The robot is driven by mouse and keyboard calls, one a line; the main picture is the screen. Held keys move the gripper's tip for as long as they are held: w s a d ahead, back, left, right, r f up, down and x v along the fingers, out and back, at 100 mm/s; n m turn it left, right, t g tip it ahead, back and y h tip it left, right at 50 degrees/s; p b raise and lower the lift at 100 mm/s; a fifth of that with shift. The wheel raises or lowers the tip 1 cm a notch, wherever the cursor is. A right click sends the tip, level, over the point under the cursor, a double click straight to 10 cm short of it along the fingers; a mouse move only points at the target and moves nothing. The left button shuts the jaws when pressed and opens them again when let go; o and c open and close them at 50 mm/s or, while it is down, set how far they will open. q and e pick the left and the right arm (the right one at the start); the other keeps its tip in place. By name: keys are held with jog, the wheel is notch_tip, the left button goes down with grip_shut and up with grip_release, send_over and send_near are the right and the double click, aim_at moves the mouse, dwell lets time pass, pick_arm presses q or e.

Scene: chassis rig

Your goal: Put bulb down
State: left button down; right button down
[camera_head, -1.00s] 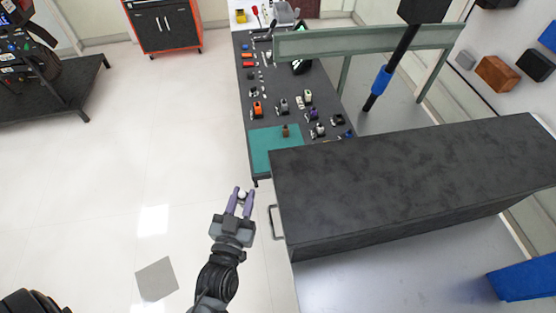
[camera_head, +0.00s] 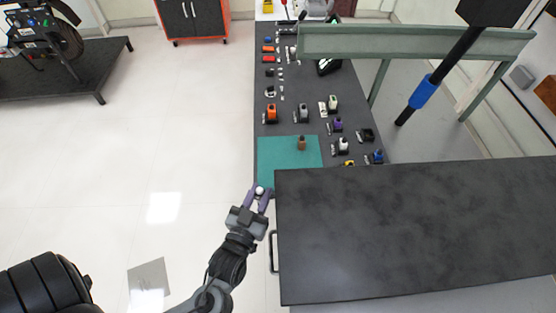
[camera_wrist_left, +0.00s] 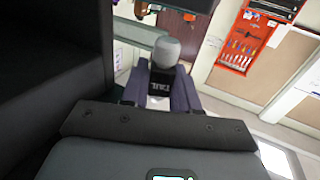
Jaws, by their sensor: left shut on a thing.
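My left gripper (camera_head: 259,194) is shut on a small white bulb (camera_head: 260,190), at the near edge of the green mat on the long dark bench. In the left wrist view, the bulb (camera_wrist_left: 167,50) shows as a pale rounded dome on a dark base with white lettering, between the purple fingers (camera_wrist_left: 165,90). The teal-green mat (camera_head: 278,152) carries a small brown cylinder (camera_head: 302,142), apart from my gripper. Whether the bulb is over the mat or just short of it, I cannot tell. My right gripper is not in view.
A large dark-topped cabinet (camera_head: 420,215) with a side handle (camera_head: 272,252) stands right of my left gripper. Several small coloured parts line the dark bench (camera_head: 300,85) beyond the mat. A green metal frame (camera_head: 415,42) spans behind.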

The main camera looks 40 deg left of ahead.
pick_arm(q)
jog(key=b+x, duration=0.1)
jog(key=x, duration=0.8)
jog(key=b+x, duration=0.1)
jog(key=x, duration=0.2)
jog(key=shift+w+f, duration=0.1)
jog(key=shift+w, duration=0.15)
jog(key=shift+f+b, duration=0.45)
jog(key=shift+f, duration=0.25)
jog(key=shift+s, duration=0.2)
jog(key=shift+w+f, duration=0.1)
jog(key=c, duration=1.2)
grip_release()
jog(key=shift+c, duration=0.2)
jog(key=o, duration=0.4)
